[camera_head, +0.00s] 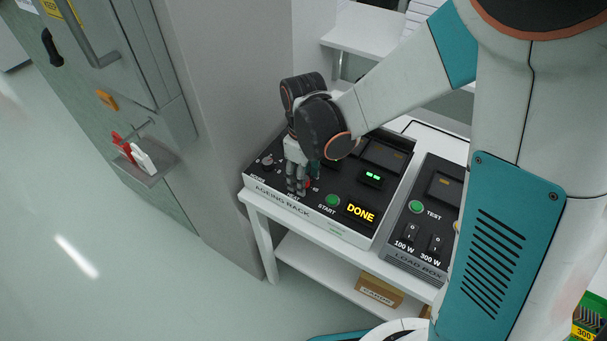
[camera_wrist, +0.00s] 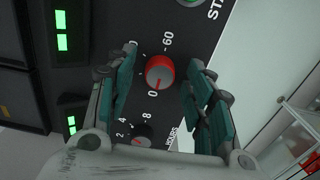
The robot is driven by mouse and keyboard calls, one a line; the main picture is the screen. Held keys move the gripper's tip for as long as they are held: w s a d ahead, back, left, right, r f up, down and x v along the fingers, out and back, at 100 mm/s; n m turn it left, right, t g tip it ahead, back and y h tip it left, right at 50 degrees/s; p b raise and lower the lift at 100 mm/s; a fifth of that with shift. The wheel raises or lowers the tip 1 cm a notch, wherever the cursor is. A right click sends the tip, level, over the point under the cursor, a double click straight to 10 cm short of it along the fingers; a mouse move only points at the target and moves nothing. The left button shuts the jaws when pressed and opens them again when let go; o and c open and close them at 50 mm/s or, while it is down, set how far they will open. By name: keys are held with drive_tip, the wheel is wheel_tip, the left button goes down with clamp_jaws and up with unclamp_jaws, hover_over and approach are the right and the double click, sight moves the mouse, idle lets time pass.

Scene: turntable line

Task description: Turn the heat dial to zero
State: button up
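The heat dial (camera_wrist: 160,72) is a round knob with a red rim and a grey face, on a dark panel with 0 and 60 printed around it. Its pointer mark seems to face the 0, but it is small. My gripper (camera_wrist: 163,60) is open, with one finger on each side of the dial and visible gaps to it. In the head view, my gripper (camera_head: 300,188) reaches down over the front of the ageing rack (camera_head: 345,233) and hides most of the dial. Whether the fingers touch the panel cannot be told.
A smaller hours dial (camera_wrist: 142,134) sits beside the heat dial. A green start button (camera_head: 332,200) and a lit DONE sign (camera_head: 360,213) are to the right. The load box (camera_head: 418,262) stands farther right. A grey pillar (camera_head: 225,90) rises at the left.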

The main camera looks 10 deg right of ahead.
sight(306, 178)
drive_tip(key=shift+r, duration=3.75)
drive_tip(key=shift+d+r, duration=0.1)
drive_tip(key=shift+d, duration=0.15)
drive_tip(key=s+d+r+m+t, duration=0.7)
drive_tip(key=s+d+r+m, duration=0.3)
drive_tip(key=s+d, duration=0.3)
drive_tip(key=shift+d+m, duration=0.3)
drive_tip(key=shift+d, duration=0.05)
drive_tip(key=shift+r, duration=0.1)
